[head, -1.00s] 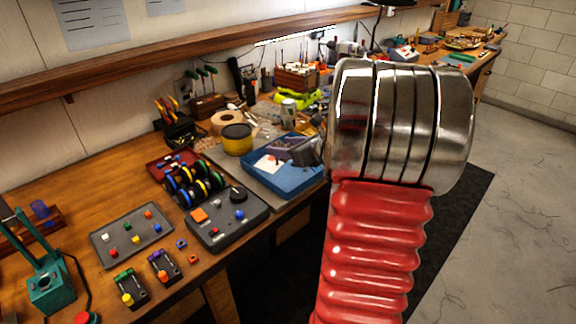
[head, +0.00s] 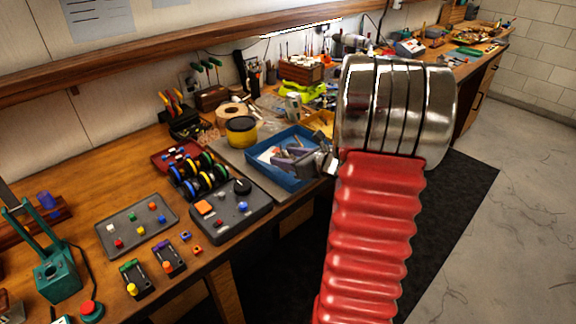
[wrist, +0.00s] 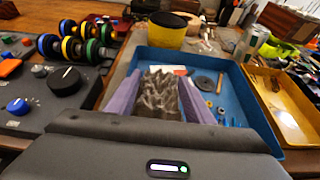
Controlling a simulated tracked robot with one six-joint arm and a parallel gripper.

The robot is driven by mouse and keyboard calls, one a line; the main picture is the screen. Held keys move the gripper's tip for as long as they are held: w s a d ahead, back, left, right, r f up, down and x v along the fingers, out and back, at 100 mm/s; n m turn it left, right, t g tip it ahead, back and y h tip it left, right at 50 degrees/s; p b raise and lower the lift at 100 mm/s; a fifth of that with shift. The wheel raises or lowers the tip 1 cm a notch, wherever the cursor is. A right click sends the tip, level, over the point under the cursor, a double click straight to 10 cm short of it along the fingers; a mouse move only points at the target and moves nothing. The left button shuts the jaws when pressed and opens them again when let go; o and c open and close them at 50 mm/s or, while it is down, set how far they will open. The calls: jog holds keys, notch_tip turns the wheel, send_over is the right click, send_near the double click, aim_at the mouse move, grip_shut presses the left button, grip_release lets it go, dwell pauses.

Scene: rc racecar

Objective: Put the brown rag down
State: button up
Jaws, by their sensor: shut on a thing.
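The brown rag (wrist: 160,97) is a rumpled, grey-brown cloth bunched between the two purple fingers of my gripper (wrist: 161,84) in the wrist view. My gripper is shut on it, over the near part of the blue tray (wrist: 222,70). In the head view my gripper (head: 297,157) reaches in from the right above the blue tray (head: 268,173); the rag cannot be made out clearly there. Whether the rag touches the tray floor cannot be told. The tray also holds a white-and-red paper, a dark disc and small blue parts.
A yellow tray (wrist: 285,108) stands right of the blue one. A yellow tin (head: 241,131) stands behind it. Left are a dark control box (head: 230,212), coloured wheels (head: 196,175) and a grey parts tray (head: 137,228).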

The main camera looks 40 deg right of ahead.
jog(key=shift+f, duration=1.75)
jog(key=o, duration=0.7)
jog(key=shift+f, duration=0.1)
jog(key=shift+o, duration=0.2)
jog(key=shift+s+r, duration=0.2)
jog(key=shift+s, duration=0.05)
jog(key=v, duration=1.1)
jog(key=shift+s+r, duration=0.2)
